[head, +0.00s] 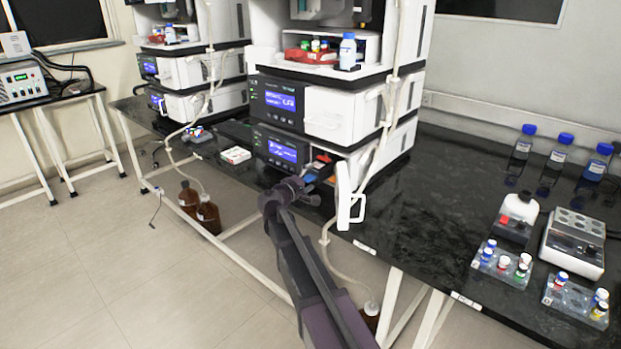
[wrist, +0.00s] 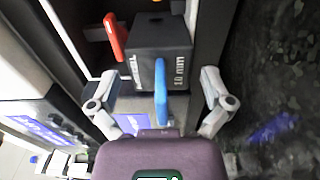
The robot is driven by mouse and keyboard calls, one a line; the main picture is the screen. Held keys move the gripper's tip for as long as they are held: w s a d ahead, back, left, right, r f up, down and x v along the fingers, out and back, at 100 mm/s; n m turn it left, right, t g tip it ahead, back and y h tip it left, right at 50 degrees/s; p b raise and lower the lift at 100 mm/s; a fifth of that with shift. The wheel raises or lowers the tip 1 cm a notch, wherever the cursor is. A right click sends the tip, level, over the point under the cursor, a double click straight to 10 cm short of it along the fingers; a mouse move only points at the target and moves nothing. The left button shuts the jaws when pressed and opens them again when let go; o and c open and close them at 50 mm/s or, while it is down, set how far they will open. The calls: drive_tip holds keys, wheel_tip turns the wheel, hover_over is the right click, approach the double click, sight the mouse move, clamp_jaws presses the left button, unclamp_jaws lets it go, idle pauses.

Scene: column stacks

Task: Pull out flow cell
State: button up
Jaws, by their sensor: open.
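The flow cell (wrist: 178,40) is a dark block with white lettering that reads "10 mm". A blue tab (wrist: 160,88) stands out from its front and a red tab (wrist: 115,38) from its left side. It sits in a dark opening of the lower instrument module. My gripper (wrist: 158,79) is open, with one finger on each side of the block's front and the blue tab between them. I cannot tell whether the fingers touch it. In the head view my gripper (head: 309,188) is at the module's front, where the flow cell is small and partly hidden.
The lower module's blue display (head: 282,151) is left of the opening. A white tube hangs past the stack. The black bench (head: 440,190) is clear to the right, up to vial racks (head: 502,265) and blue-capped bottles.

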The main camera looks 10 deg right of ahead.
drive_tip(key=c, duration=1.1)
drive_tip(key=shift+c, duration=0.3)
drive_tip(key=shift+r, duration=0.15)
drive_tip(key=v, duration=1.6)
idle(1.9)
idle(0.4)
